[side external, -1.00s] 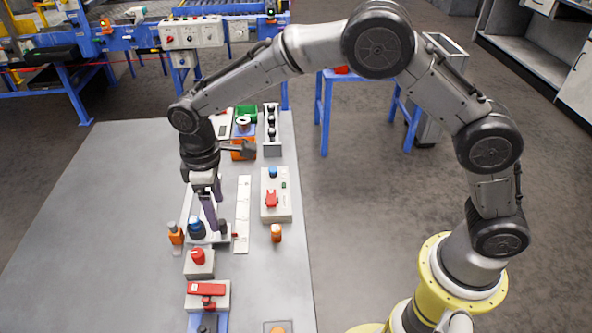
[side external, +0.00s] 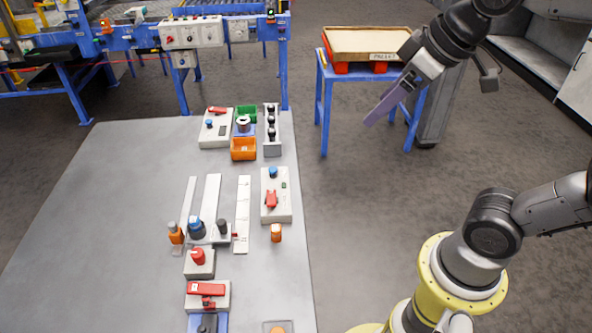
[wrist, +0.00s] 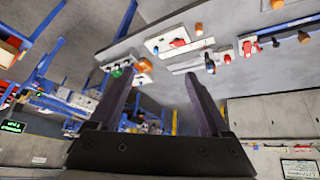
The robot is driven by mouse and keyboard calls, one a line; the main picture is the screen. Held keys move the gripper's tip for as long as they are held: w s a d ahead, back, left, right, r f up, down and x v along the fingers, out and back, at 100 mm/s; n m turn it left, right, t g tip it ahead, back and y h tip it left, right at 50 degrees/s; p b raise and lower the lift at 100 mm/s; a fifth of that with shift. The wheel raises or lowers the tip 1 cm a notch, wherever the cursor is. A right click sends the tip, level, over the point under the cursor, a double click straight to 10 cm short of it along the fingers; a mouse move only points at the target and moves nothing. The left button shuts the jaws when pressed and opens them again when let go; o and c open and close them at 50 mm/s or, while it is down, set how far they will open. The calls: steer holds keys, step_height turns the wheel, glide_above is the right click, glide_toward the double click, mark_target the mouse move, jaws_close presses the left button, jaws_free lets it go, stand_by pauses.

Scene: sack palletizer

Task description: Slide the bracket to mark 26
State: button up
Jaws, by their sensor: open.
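The bracket (side external: 211,239) sits at the near end of a pale rail (side external: 211,195) on the grey table. It carries a blue knob (side external: 196,228) and a black knob (side external: 222,227), and a small red pointer at its right end touches or nearly touches the white scale strip (side external: 243,205). The scale's numbers are too small to read. My gripper (side external: 372,117) is open and empty, high to the right of the table and well apart from the bracket. In the wrist view, my gripper (wrist: 127,66) shows two spread fingers with nothing between them.
An orange-topped part (side external: 175,234) stands left of the bracket, a red button box (side external: 199,263) nearer. A switch box (side external: 275,205) and orange knob (side external: 276,233) are to the right. Bins (side external: 243,150) lie beyond. The table's left side is clear. A pallet stand (side external: 368,52) is behind.

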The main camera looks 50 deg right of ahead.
steer(key=s+d+f+m, duration=0.1)
steer(key=s+f, duration=0.2)
steer(key=s, duration=0.2)
steer(key=shift+s+f, duration=0.2)
steer(key=shift+f, duration=0.15)
steer(key=f, duration=0.1)
steer(key=s+f, duration=0.1)
steer(key=shift+s+f+m, duration=0.3)
steer(key=shift+f+m, duration=0.1)
steer(key=shift+c, duration=1)
steer(key=shift+w, duration=0.1)
steer(key=shift+c, duration=0.9)
steer(key=w+a+r+n, duration=0.1)
steer(key=w+a+r, duration=0.1)
steer(key=w+r, duration=0.6)
steer(key=n+g, duration=0.6)
glide_above(221, 221)
step_height(221, 221, down, 17)
step_height(221, 221, down, 14)
steer(key=shift+r, duration=0.25)
